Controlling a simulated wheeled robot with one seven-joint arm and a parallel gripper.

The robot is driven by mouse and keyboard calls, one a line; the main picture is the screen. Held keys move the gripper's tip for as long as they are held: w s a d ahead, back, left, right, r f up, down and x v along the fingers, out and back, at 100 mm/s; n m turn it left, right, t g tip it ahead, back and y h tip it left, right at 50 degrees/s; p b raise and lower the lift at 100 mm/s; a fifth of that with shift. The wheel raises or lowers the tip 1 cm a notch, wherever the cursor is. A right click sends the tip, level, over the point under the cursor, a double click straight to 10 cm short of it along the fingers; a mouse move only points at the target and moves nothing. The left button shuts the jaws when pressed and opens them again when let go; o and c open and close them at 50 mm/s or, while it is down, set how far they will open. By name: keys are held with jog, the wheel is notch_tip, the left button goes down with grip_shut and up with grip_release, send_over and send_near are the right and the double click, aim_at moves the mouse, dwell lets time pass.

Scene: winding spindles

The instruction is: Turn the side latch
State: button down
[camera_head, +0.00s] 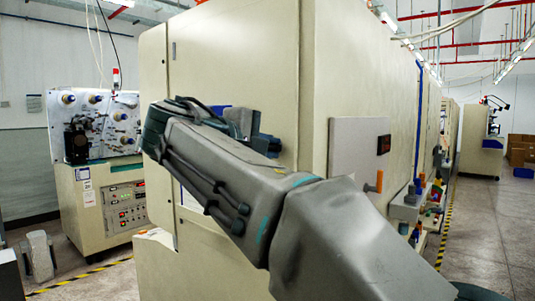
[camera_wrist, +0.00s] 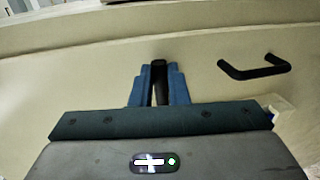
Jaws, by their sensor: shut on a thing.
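A black upright latch (camera_wrist: 159,72) stands on the cream cabinet face in the wrist view. My gripper (camera_wrist: 158,82) is shut on it, with a blue finger on each side. The latch looks roughly upright in that view, and its lower part runs back between the fingers. In the head view my arm reaches across to the cream cabinet (camera_head: 245,60). My gripper (camera_head: 243,125) is partly covered by my own forearm there, and the latch is hidden.
A black bar handle (camera_wrist: 255,70) sticks out right of the latch in the wrist view. In the head view, a grey panel (camera_head: 347,148) and an orange handle (camera_head: 375,182) are on the cabinet's right side. A machine (camera_head: 104,170) stands at left. The aisle floor (camera_head: 485,230) at right is clear.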

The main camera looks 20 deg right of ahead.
dwell(0.4)
jog(key=c, duration=1.4)
grip_release()
jog(key=v, duration=1.3)
jog(key=shift+s+a, duration=0.3)
